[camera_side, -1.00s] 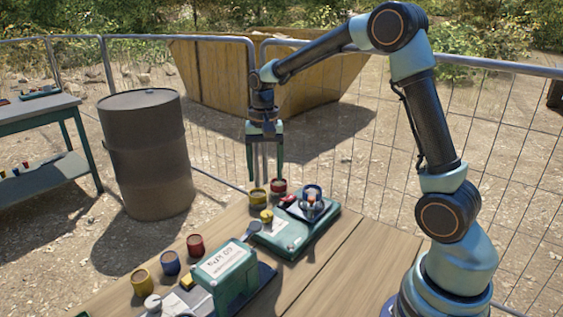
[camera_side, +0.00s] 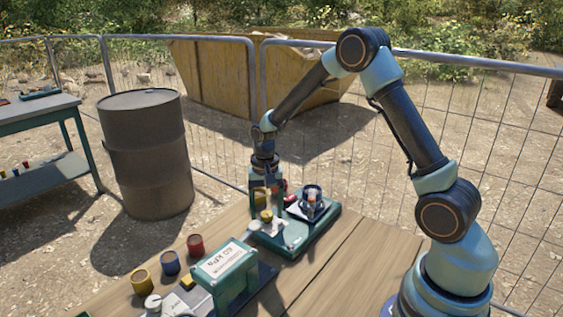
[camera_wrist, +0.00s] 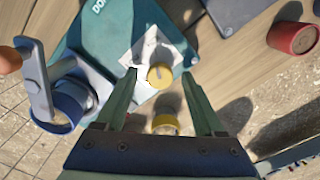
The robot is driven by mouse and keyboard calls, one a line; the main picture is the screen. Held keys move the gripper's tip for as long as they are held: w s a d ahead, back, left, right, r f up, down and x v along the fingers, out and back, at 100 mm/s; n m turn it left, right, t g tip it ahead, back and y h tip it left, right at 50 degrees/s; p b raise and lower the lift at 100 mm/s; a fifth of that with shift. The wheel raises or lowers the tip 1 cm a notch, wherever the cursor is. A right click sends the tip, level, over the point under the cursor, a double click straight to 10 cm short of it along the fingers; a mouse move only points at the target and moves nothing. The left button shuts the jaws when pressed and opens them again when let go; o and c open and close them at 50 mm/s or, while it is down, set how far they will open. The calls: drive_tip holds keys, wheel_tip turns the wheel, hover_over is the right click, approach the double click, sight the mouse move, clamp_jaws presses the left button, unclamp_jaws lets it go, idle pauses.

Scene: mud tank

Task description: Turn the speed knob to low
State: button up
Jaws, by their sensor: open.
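The speed knob (camera_side: 266,215) is a small yellow knob on the teal device (camera_side: 292,242). In the wrist view the knob (camera_wrist: 160,76) stands by a white marked plate (camera_wrist: 140,47), whose markings I cannot read. My gripper (camera_side: 267,205) points down over the knob's end of the device. It is open and empty. In the wrist view my gripper (camera_wrist: 159,74) has one fingertip on each side of the knob, with gaps between. I cannot tell whether the tips are down at the knob's height.
A yellow pot (camera_wrist: 166,124) and a red pot (camera_wrist: 292,38) are nearby. A teal box with a white label (camera_side: 226,264) stands in front. The table's right side is clear.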

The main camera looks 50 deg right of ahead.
clamp_jaws()
drive_tip(key=n, duration=0.5)
drive_tip(key=shift+n, duration=0.4)
drive_tip(key=n, duration=0.6)
drive_tip(key=shift+r, duration=0.1)
idle(0.3)
unclamp_jaws()
